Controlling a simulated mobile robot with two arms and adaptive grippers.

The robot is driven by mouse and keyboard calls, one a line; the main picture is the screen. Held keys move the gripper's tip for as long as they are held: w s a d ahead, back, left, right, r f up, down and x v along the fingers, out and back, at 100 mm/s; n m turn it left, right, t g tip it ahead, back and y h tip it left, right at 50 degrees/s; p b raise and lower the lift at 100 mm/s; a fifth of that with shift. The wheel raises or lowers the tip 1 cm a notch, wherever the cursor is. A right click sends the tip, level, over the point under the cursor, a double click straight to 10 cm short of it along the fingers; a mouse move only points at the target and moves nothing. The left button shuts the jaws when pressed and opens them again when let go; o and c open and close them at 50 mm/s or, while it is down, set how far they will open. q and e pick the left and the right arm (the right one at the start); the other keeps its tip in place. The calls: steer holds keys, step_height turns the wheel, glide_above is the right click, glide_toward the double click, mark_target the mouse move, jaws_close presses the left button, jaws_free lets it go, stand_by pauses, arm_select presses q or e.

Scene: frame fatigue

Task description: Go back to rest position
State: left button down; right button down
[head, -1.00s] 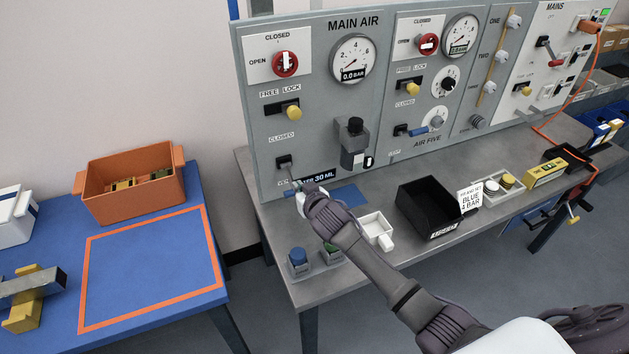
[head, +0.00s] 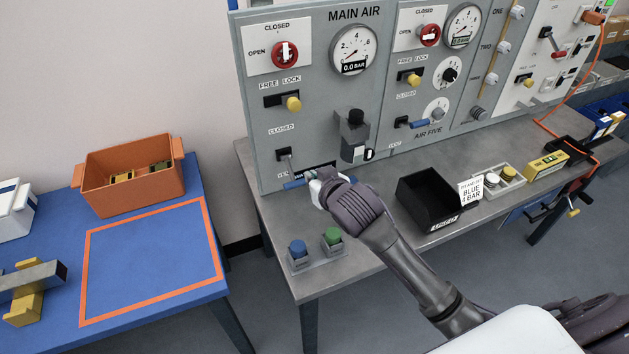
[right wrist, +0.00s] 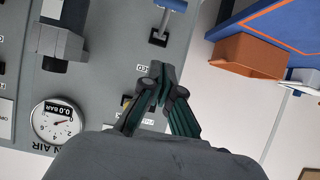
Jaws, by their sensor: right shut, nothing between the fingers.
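My right gripper (head: 317,190) is just in front of the lower left of the grey MAIN AIR panel (head: 312,100), above the bench. In the right wrist view its two dark green fingers (right wrist: 160,72) are together at the tips, with nothing between them. A lever with a blue handle (head: 293,184) is close to the gripper's left side in the head view. In the right wrist view the blue handle (right wrist: 173,5) lies beyond the fingertips and apart from them. My left gripper is in neither view.
The grey bench (head: 350,265) carries a blue and a green button (head: 333,236), a black bin (head: 427,205) and a sign (head: 471,193). An orange bin (head: 130,188) stands on the blue table (head: 150,255) at left. An orange cable (head: 567,95) hangs at right.

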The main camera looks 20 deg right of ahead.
steer(key=shift+s+r, duration=0.15)
steer(key=shift+s, duration=0.25)
steer(key=s+f+g, duration=0.3)
steer(key=s+f, duration=0.1)
steer(key=s, duration=0.6)
steer(key=s+f+n+g, duration=0.1)
steer(key=s+f+g, duration=0.25)
steer(key=s, duration=0.65)
steer(key=s+f+g, duration=0.2)
steer(key=s+f, duration=0.3)
steer(key=s, duration=0.5)
steer(key=s+f+g+b, duration=0.2)
steer(key=s+f+b, duration=0.1)
steer(key=f, duration=2.8)
steer(key=s+d+f+n+b, duration=0.1)
steer(key=s+d+f+b, duration=0.1)
steer(key=s+f, duration=1.4)
steer(key=shift+d+g, duration=0.45)
